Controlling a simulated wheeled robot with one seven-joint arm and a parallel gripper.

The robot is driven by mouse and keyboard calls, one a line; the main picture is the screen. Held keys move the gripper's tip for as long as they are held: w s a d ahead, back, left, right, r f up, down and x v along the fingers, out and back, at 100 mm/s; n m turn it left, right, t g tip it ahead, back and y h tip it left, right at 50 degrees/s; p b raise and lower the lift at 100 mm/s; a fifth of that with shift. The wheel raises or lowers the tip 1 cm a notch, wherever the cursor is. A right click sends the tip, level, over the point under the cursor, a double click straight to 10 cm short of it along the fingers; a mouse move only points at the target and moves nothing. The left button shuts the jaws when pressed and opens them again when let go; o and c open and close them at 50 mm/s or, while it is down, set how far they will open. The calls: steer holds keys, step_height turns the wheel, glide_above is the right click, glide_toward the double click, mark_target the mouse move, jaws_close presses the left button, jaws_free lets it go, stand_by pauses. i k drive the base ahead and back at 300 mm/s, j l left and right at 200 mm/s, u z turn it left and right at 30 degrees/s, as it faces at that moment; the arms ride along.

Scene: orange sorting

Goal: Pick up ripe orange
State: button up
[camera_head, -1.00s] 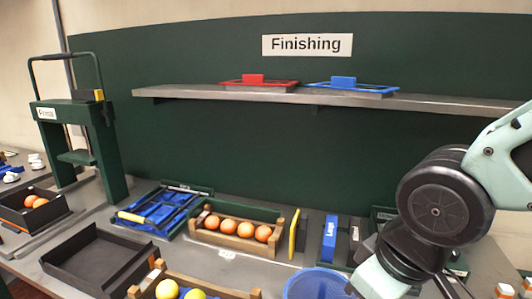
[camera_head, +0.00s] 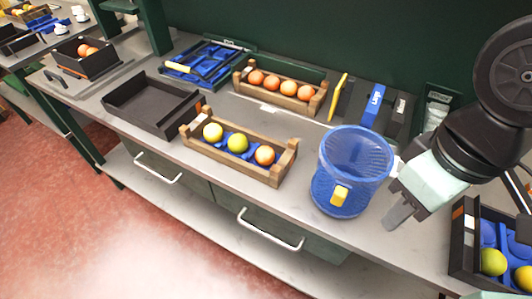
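A second wooden crate (camera_head: 240,88) behind holds a row of several ripe-looking oranges (camera_head: 289,88). My gripper (camera_head: 398,208) is at the right, beside the blue basket (camera_head: 350,170) and well right of both crates. Its fingers point down and left, and I see no fruit at them. I cannot tell how far apart they are.
An empty black tray (camera_head: 150,112) sits left of the front crate. A black box (camera_head: 470,240) with fruit on blue inserts is at the lower right. A yellow-edged panel (camera_head: 338,97) and a blue item (camera_head: 373,105) stand behind the basket. Bare counter lies between crate and basket.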

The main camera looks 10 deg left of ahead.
mark_target(264, 155)
steer(key=u, duration=1.65)
steer(key=i+j+z, duration=0.2)
steer(key=j+z, duration=0.15)
steer(key=i+j+z, duration=0.1)
steer(key=j+z, duration=0.65)
steer(key=j, duration=0.2)
steer(key=i+j, duration=0.05)
